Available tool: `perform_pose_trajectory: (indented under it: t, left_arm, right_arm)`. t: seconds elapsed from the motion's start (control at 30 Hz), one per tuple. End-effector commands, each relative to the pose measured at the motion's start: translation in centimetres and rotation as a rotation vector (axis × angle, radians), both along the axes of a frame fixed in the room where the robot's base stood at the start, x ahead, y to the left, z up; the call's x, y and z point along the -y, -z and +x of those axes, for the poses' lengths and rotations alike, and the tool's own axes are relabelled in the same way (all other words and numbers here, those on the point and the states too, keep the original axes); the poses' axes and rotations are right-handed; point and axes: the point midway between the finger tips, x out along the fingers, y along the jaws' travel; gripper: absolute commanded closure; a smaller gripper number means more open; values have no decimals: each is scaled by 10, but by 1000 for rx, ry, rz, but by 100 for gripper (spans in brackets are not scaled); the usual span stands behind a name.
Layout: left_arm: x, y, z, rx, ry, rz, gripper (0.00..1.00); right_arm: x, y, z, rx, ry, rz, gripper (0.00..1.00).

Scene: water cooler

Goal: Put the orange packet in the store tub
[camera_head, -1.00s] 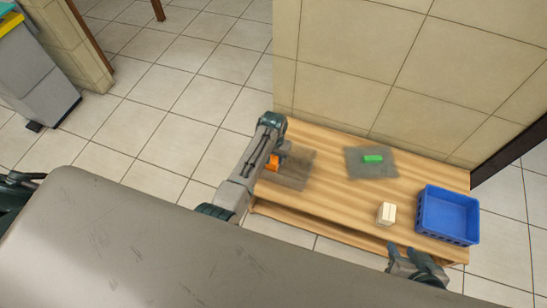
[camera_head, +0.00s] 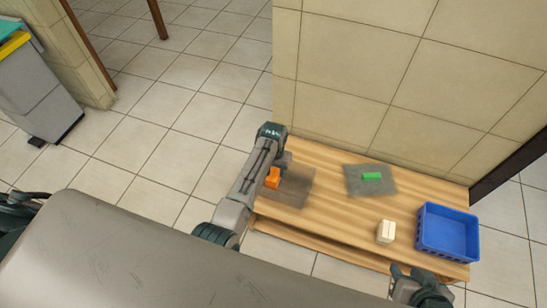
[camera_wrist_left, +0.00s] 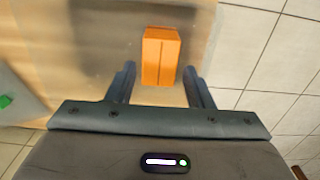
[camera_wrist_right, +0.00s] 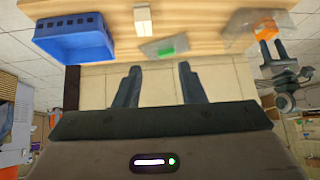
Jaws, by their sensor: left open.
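The orange packet (camera_head: 272,178) stands on a dark, see-through-looking mat (camera_head: 296,190) at the left end of the wooden table. It also shows in the left wrist view (camera_wrist_left: 160,55). My left gripper (camera_wrist_left: 160,80) is open, its fingers to either side of the packet's near end, with gaps visible. In the head view the left wrist is over the table's left end, beside the packet. The blue tub (camera_head: 447,233), likely the store tub, stands at the table's right end. My right gripper (camera_wrist_right: 158,75) is open and empty, near the table's front right.
A cream block (camera_head: 386,231) stands left of the tub. A green block (camera_head: 371,176) lies on a grey mat (camera_head: 388,188) at the back. A tiled wall (camera_head: 390,70) borders the table's back. Bare wood (camera_head: 335,215) shows between the mats and the front edge.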

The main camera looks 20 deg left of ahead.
Motion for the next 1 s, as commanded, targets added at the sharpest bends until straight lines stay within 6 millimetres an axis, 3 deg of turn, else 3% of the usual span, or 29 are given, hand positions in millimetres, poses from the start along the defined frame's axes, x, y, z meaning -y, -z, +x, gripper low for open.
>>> perform_pose_trajectory:
  t: [0.1, 0.3, 0.5, 0.7, 0.87, 1.0]
  left_arm:
    - [0, -31, 0, 3, 0, 0, 53]
    - [1, -65, 0, 2, 1, -1, 53]
    - [1, -79, 0, 1, 1, -1, 53]
    - [-2, -78, -4, 4, -1, 0, 53]
    - [-20, -67, -37, 56, -20, 0, 53]
    - [-46, -65, -92, 149, -37, 6, 53]
  right_arm:
    - [5, -9, -4, -54, -5, -30, 64]
    - [11, -13, -9, -121, -7, -66, 64]
    - [14, -14, -12, -151, -6, -81, 64]
    - [15, -14, -13, -153, -6, -83, 64]
    - [15, -14, -13, -153, -6, -83, 64]
    - [15, -14, -13, -154, -6, -83, 64]
